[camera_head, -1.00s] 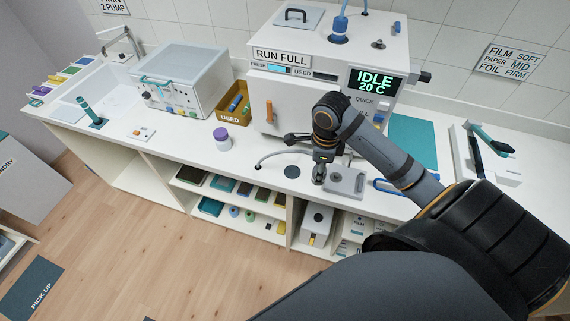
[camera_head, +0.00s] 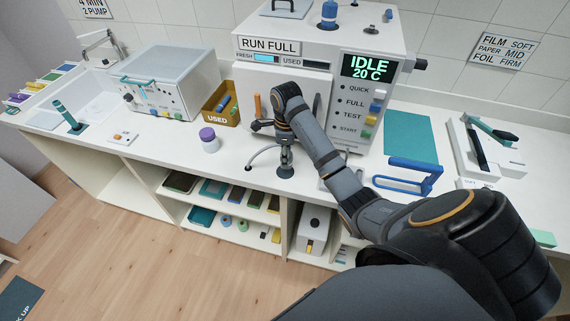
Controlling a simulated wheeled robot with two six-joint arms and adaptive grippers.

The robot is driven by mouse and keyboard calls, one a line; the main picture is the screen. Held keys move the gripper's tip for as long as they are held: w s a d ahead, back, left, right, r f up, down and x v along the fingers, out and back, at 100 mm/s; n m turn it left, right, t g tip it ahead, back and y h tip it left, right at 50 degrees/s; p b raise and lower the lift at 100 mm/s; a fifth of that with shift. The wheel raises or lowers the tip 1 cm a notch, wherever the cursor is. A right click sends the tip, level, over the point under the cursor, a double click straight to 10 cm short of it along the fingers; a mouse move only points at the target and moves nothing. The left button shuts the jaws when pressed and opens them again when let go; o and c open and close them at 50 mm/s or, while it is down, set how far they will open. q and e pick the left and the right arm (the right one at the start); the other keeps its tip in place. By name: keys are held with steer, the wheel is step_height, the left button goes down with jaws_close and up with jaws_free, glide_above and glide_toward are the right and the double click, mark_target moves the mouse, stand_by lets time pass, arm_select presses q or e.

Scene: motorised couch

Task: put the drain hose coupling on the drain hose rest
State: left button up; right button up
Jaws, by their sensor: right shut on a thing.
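My right gripper (camera_head: 285,147) points down over the white counter, partly hidden by my own wrist. It is shut on the drain hose coupling (camera_head: 286,169), a small grey upright piece. The grey drain hose (camera_head: 261,153) curves from the counter on the left up to the gripper. The coupling is over or at the spot of a dark round disc on the counter; whether it touches is not clear. A flat grey block (camera_head: 327,170) to its right is mostly hidden behind my arm. I cannot tell whether disc or block is the drain hose rest. My left gripper is out of view.
A white machine (camera_head: 290,85) with an IDLE display stands behind the gripper. A purple-lidded jar (camera_head: 209,140) and a yellow USED bin (camera_head: 221,104) are to the left. A blue handle frame (camera_head: 408,176) and a teal mat (camera_head: 410,138) are to the right.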

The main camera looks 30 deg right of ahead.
steer(key=f, duration=0.1)
steer(key=f+b, duration=0.2)
steer(key=f, duration=0.1)
steer(key=shift+w+f, duration=0.1)
steer(key=shift+w, duration=0.25)
steer(key=shift+s, duration=0.1)
steer(key=o, duration=1.2)
steer(key=shift+o, duration=0.2)
steer(key=shift+r, duration=0.35)
step_height(320, 180, up, 12)
steer(key=p, duration=1)
steer(key=shift+p, duration=0.4)
steer(key=shift+f, duration=0.2)
